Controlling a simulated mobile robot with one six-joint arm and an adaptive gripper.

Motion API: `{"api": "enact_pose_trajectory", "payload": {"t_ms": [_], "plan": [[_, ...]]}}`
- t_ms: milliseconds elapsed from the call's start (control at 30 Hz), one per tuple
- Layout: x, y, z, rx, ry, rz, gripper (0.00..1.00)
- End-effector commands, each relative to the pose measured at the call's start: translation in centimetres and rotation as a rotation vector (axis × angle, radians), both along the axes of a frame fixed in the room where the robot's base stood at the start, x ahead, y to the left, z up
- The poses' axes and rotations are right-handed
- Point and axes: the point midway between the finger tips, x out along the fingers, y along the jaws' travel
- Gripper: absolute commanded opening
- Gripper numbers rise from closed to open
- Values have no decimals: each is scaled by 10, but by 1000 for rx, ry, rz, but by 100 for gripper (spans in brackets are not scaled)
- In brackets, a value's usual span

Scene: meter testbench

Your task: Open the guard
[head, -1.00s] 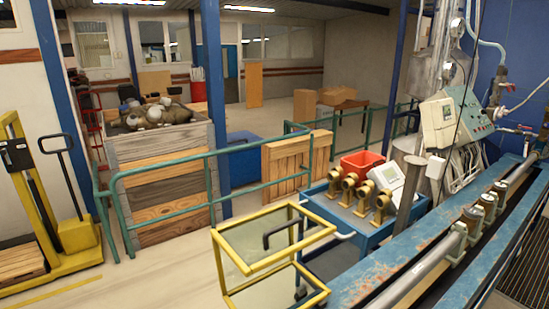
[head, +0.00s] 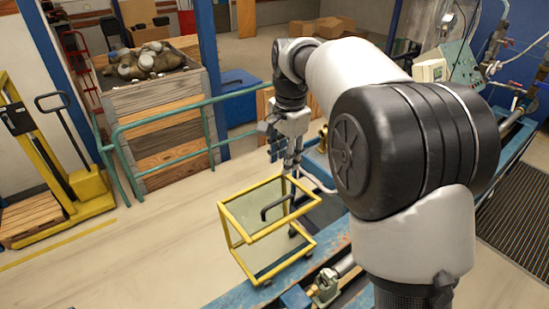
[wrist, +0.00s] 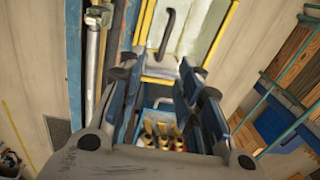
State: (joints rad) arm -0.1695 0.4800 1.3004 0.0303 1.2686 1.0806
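The guard (head: 233,245) is a yellow frame with clear panels. It stands at the near side of the blue bench in the head view, and its clear panel (wrist: 196,28) fills the top middle of the wrist view. A curved black handle (head: 277,207) is on it, also seen in the wrist view (wrist: 167,32). My gripper (head: 292,168) hangs pointing down near the guard's far upper edge, empty. In the wrist view its two fingers (wrist: 158,70) are apart, with the handle beyond the tips. I cannot tell whether they touch the guard.
A blue cart (wrist: 152,100) with brass meters shows between my fingers and is mostly hidden by my arm in the head view. The blue bench (head: 238,296) runs along the right. Green railings (head: 165,125) stand behind. A yellow pallet truck (head: 85,185) is left; floor between is clear.

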Motion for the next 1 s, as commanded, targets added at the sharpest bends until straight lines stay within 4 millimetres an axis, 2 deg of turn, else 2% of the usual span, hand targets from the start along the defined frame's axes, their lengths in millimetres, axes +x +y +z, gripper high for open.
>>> {"api": "enact_pose_trajectory", "payload": {"t_ms": [133,367,800,1000], "plan": [[15,9,-2,4,21,-53,32],[18,11,-25,4,28,-63,32],[23,15,-119,4,29,-61,32],[26,16,-155,4,27,-61,32]]}}
